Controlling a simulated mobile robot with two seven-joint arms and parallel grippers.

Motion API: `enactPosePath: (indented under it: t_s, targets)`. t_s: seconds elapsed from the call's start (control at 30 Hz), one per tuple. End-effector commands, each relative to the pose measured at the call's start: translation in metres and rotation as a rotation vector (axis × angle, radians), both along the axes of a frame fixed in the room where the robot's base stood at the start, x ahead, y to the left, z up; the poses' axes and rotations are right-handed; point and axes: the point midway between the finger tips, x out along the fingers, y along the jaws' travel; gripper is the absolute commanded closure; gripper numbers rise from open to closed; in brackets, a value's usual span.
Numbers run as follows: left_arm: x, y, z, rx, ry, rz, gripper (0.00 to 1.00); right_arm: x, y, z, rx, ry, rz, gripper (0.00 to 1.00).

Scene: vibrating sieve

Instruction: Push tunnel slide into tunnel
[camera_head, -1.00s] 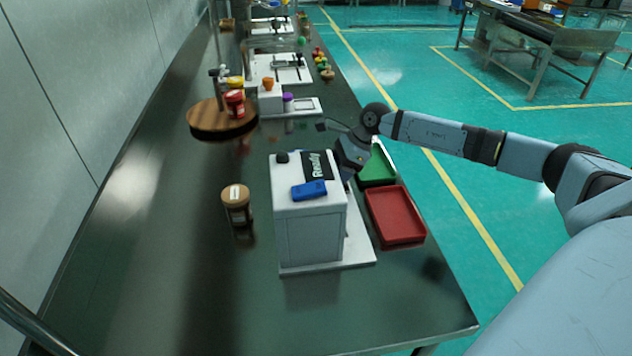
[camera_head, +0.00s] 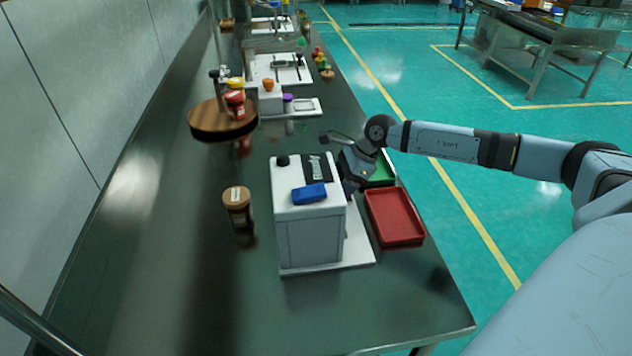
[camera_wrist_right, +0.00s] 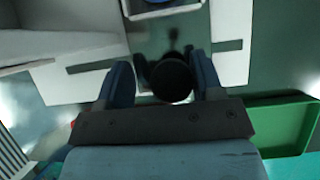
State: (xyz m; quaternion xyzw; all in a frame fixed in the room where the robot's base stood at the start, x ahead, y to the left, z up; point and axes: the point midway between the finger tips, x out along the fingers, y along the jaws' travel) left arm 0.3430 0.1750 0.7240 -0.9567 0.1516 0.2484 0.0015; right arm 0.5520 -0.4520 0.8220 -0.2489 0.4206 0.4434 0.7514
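A white machine (camera_head: 309,241) with a dark display and a blue block (camera_head: 309,193) on top stands on a white base on the bench. My right arm reaches to its right rear side, and the fingertips are hidden behind it in the head view. In the wrist view my right gripper (camera_wrist_right: 159,72) has its two blue fingers apart. A dark round knob-like part (camera_wrist_right: 171,80) shows between them, close to the right finger; I cannot tell whether it touches. White panels with dark slots (camera_wrist_right: 230,45) lie at both sides. I cannot tell which part is the tunnel slide. My left gripper is out of view.
A red tray (camera_head: 395,216) and a green tray (camera_head: 384,172) lie right of the machine, near the bench edge. A brown-lidded jar (camera_head: 237,205) stands to its left. A round wooden stand (camera_head: 213,122) is farther back. The front of the bench is clear.

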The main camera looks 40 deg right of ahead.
Motion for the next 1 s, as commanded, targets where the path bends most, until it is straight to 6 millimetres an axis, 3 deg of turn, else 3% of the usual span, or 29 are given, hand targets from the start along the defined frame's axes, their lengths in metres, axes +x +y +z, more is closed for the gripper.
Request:
enactPosePath:
  t_s: [0.7,1.0]
  targets:
    - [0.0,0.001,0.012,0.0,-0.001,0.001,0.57,-0.039,0.021,0.0,0.0,0.002,0.001,0.4]
    - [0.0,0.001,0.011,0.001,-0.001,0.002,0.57,-0.04,0.023,-0.001,0.0,0.003,0.005,0.4]
